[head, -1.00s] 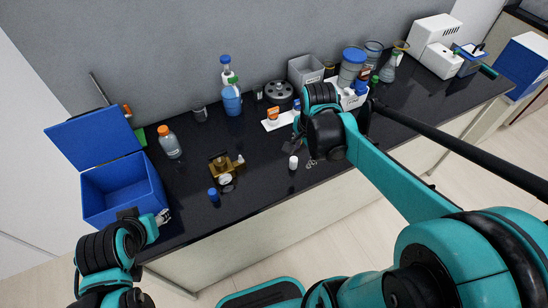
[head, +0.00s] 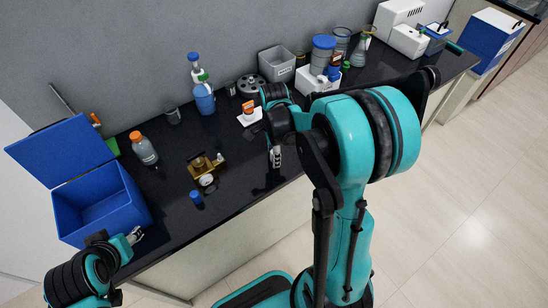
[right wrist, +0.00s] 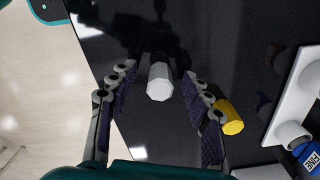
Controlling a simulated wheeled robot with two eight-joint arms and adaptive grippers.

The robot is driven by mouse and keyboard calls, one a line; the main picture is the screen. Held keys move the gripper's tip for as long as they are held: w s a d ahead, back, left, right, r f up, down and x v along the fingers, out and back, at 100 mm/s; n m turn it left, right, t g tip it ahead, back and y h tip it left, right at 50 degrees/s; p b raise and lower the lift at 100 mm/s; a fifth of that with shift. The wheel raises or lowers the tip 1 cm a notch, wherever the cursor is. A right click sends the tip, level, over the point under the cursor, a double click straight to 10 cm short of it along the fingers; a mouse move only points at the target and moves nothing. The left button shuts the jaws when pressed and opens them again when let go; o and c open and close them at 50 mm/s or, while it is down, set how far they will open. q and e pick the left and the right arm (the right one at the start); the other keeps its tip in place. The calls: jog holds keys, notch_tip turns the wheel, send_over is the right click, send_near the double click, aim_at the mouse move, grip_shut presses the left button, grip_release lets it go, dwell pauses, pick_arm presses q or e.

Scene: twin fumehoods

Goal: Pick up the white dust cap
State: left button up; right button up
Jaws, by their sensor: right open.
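The white dust cap (right wrist: 160,82) shows in the right wrist view as a small pale cylinder over the black worktop, between the fingertips of my right gripper (right wrist: 158,85). The gripper is open, with a visible gap on each side of the cap. In the head view my right gripper (head: 275,157) points down at the front part of the worktop, and the cap cannot be told apart from it there. My left gripper (head: 134,236) is beside the blue box (head: 108,212), and its jaw opening is too small to judge.
A yellow cylinder (right wrist: 230,118) is close to the right finger in the right wrist view. A brass device (head: 205,168) and a blue-capped item (head: 196,198) stand left of my right gripper. Bottles and equipment line the back. The worktop's front edge is close.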

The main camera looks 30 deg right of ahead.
jog(key=shift+f, duration=0.1)
jog(key=c, duration=0.8)
jog(key=shift+c, duration=0.2)
